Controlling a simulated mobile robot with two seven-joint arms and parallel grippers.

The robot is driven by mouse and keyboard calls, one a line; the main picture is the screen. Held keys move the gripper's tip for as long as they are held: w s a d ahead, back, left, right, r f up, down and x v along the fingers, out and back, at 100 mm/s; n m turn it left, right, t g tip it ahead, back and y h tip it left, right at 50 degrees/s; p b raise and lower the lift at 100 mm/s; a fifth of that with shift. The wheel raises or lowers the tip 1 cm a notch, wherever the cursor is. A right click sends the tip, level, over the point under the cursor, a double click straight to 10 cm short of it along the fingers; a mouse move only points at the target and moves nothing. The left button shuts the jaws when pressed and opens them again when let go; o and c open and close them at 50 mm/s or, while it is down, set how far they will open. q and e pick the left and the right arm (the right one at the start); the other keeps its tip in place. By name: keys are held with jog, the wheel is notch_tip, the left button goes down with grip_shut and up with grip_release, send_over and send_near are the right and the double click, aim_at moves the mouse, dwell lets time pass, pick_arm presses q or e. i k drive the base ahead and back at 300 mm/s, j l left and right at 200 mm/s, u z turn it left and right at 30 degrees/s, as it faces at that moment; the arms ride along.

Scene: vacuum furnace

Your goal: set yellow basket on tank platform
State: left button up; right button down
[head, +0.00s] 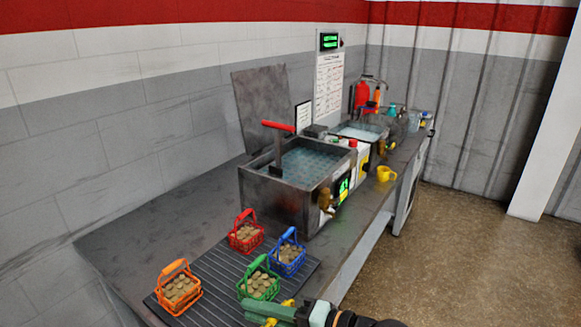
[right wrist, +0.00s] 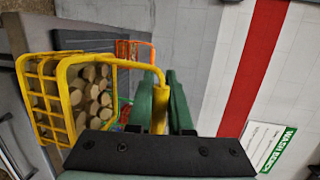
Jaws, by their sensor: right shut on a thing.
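The yellow basket (right wrist: 68,119) holds several brown round pieces and hangs from my right gripper (right wrist: 161,108), whose green fingers are shut on its yellow handle. In the head view, my right gripper (head: 290,311) is at the bottom edge; only small yellow bits of the basket (head: 288,302) show there, the rest being hidden or cut off. The metal tank (head: 272,196) stands on the bench beyond, filled with bluish liquid, its lid raised behind. A red-handled bar (head: 277,127) rises at the tank's left side. I cannot make out the platform's surface. My left gripper is not in view.
Orange (head: 180,288), red (head: 246,233), blue (head: 288,255) and green (head: 259,281) baskets stand on a dark ribbed mat (head: 222,267) before the tank. A yellow cup (head: 386,174) stands right of the tank. A second basin (head: 358,136) is farther back.

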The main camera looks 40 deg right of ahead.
aim_at(301, 174)
jog(key=l+u, duration=0.35)
jog(key=k+l+u, duration=0.1)
jog(key=u, duration=0.2)
jog(key=k+l+u, duration=0.15)
jog(key=l, duration=0.25)
jog(key=k+l+u, duration=0.15)
jog(key=l, duration=0.2)
jog(key=k+l, duration=0.15)
jog(key=l, duration=0.2)
jog(key=k+l, duration=0.15)
jog(key=l, duration=0.2)
jog(key=k+l+u, duration=0.1)
jog(key=l, duration=0.25)
jog(key=k+l, duration=0.25)
